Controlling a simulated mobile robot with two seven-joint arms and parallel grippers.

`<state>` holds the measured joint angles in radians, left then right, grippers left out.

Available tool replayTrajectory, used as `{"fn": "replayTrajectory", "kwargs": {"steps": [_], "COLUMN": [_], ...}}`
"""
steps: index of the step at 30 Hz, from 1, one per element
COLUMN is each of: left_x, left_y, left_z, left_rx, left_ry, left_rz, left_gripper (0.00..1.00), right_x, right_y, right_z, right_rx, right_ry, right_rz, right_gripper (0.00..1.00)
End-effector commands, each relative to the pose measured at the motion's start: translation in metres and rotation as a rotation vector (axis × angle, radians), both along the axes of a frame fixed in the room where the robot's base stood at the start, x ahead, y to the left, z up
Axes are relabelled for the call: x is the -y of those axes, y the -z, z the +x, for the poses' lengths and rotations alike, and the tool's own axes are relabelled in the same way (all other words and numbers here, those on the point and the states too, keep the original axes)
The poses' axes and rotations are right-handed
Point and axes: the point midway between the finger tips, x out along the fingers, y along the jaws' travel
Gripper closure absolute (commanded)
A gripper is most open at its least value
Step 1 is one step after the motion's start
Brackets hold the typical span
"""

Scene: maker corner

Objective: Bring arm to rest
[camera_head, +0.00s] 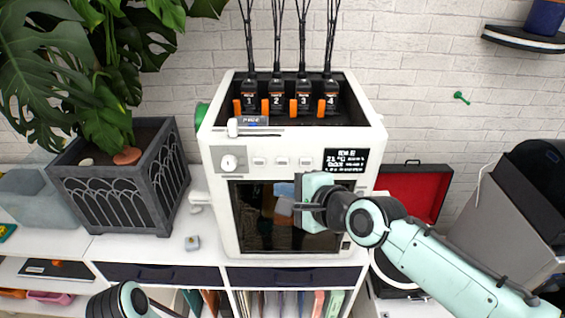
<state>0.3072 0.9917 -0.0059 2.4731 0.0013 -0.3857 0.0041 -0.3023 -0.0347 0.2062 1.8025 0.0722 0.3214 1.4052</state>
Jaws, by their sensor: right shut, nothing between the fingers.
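My right arm (445,270), pale teal with black joints, reaches in from the lower right. Its gripper (284,206) is in front of the dark front window of a white machine (215,160), pointing left. The gripper is shut and holds nothing; the fingers are small and partly blurred against the dark window. Whether it touches the machine I cannot tell. A rounded black and teal part of my left arm (128,299) shows at the bottom left; the left gripper is not visible.
The machine stands on a white shelf unit (140,250) with books below. A grey planter (120,200) with a large plant stands left. An open red-lined case (412,190) and a grey bin (490,215) are at the right. A small wall shelf (520,40) hangs upper right.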

Motion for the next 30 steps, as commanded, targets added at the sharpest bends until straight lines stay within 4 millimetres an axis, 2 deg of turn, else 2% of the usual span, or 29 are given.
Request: {"fn": "replayTrajectory", "kwargs": {"steps": [13, 15, 17, 20, 23, 24, 28, 30], "left_x": [0.000, 0.000, 0.000, 0.000, 0.000, 0.000, 0.000, 0.000], "left_y": [0.000, 0.000, 0.000, 0.000, 0.000, 0.000, 0.000, 0.000], "left_z": [0.000, 0.000, 0.000, 0.000, 0.000, 0.000, 0.000, 0.000], "left_rx": [0.000, 0.000, 0.000, 0.000, 0.000, 0.000, 0.000, 0.000], "left_ry": [0.000, 0.000, 0.000, 0.000, 0.000, 0.000, 0.000, 0.000], "left_rz": [0.000, 0.000, 0.000, 0.000, 0.000, 0.000, 0.000, 0.000], "left_gripper": [1.00, 1.00, 1.00, 1.00, 1.00, 1.00, 1.00, 1.00], "right_x": [0.000, 0.001, 0.003, 0.010, 0.022, 0.027, 0.049, 0.061], "right_y": [0.002, 0.013, 0.033, 0.088, 0.163, 0.194, 0.291, 0.342], "right_z": [0.001, 0.004, 0.010, 0.022, 0.029, 0.029, 0.014, -0.002], "right_rx": [-0.002, -0.009, -0.021, -0.053, -0.094, -0.112, -0.175, -0.212], "right_ry": [0.000, 0.000, -0.005, -0.020, -0.055, -0.074, -0.149, -0.201], "right_rz": [-0.003, -0.019, -0.050, -0.137, -0.250, -0.295, -0.430, -0.495], "right_gripper": [1.00, 1.00, 1.00, 1.00, 1.00, 1.00, 1.00, 1.00]}}
